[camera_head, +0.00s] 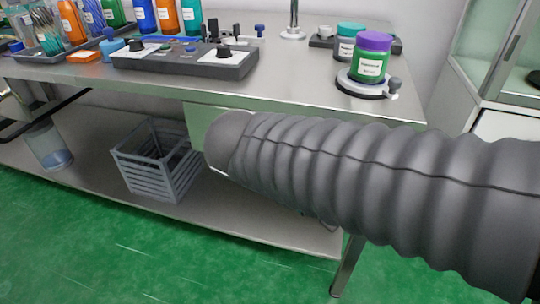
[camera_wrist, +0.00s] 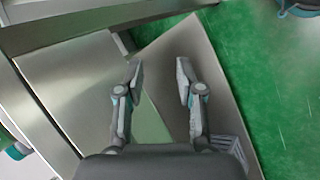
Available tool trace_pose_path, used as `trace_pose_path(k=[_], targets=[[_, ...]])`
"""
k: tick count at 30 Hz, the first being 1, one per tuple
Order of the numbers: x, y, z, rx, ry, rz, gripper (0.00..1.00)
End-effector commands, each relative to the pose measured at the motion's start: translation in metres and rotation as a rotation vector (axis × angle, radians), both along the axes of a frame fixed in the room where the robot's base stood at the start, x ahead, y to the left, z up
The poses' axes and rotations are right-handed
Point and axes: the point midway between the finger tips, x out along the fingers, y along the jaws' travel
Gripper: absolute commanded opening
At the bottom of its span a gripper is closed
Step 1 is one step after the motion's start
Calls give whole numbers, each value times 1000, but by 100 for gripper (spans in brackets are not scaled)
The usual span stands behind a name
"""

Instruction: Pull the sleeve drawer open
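A pale grey-green panel (camera_head: 196,118), which looks like the drawer front, shows under the steel table top. My grey sleeved arm covers most of it in the head view. My gripper is hidden there behind the arm. In the wrist view my gripper (camera_wrist: 159,68) is open, with its two fingers apart and nothing visible between the tips. A steel panel (camera_wrist: 75,85) lies to the left of the fingers, tilted in the picture. I cannot tell whether it is the drawer front. No handle is clearly visible, and contact cannot be made out.
The table top (camera_head: 300,90) holds a grey fixture (camera_head: 190,62), bottles and a purple-lidded jar (camera_head: 370,60) on a round stand. A slatted basket (camera_head: 155,165) and a clear bin (camera_head: 48,145) sit on the lower shelf (camera_head: 240,215). Green floor (camera_head: 90,250) is clear in front.

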Motion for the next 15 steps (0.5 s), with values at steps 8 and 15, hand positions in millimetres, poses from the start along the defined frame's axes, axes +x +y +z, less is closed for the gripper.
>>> trace_pose_path(k=[8, 15], targets=[[21, 82, 22, -360, -184, 196, 37], [13, 148, 46, -520, -390, 298, 37]])
